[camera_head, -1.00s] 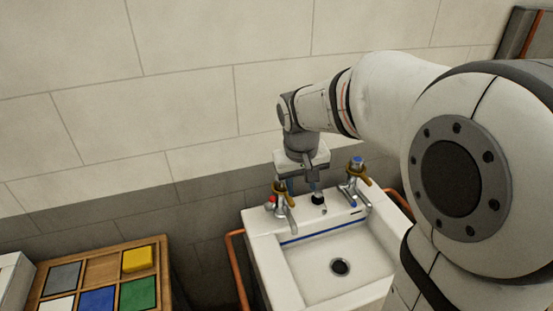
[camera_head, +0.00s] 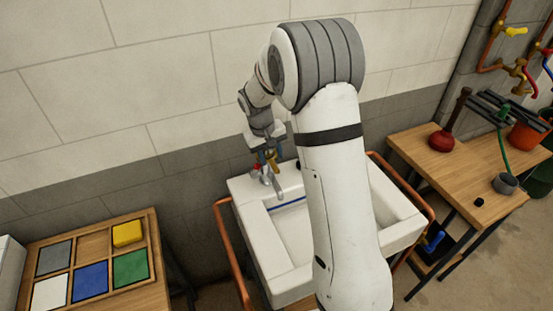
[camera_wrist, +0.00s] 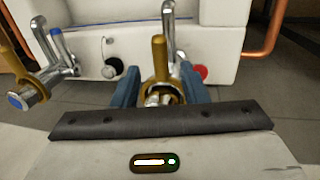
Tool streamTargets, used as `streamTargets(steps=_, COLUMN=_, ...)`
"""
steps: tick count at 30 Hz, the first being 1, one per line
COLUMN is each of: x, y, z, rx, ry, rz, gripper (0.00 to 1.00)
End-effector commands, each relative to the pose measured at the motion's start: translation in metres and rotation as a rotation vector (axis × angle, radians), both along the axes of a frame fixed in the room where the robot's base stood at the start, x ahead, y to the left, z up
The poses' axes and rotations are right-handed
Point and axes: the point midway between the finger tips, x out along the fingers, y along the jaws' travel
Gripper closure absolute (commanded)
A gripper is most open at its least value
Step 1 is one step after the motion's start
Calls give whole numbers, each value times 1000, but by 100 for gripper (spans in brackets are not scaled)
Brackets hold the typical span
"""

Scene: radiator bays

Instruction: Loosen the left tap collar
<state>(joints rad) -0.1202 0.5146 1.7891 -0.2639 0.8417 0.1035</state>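The sink's left tap, with a brass collar (camera_wrist: 160,92) and an upright brass lever, stands between my gripper's two blue fingers in the wrist view. My gripper (camera_wrist: 160,80) is open, with one finger on each side of the collar. I cannot tell whether either finger touches it. In the head view my gripper (camera_head: 265,148) is down over the left tap (camera_head: 267,175), whose spout shows below it.
The white sink (camera_head: 248,222) is partly hidden behind my arm, with copper pipes (camera_head: 228,240) at its sides. A wooden tray (camera_head: 98,240) with coloured blocks is at left. A bench (camera_head: 420,150) with a red plunger (camera_head: 445,138) is at right.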

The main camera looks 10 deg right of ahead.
Motion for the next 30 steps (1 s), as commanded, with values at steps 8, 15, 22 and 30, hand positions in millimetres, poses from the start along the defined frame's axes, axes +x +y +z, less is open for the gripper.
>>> streamTargets(steps=8, x=1, y=-5, z=-28, rx=0, ry=1, rz=2, gripper=60)
streamTargets(steps=15, x=1, y=-5, z=-31, rx=0, ry=-1, rz=2, gripper=60)
streamTargets(steps=22, x=1, y=-5, z=-31, rx=0, ry=-1, rz=2, gripper=75)
streamTargets(steps=30, x=1, y=-5, z=-30, rx=0, ry=-1, rz=3, gripper=97)
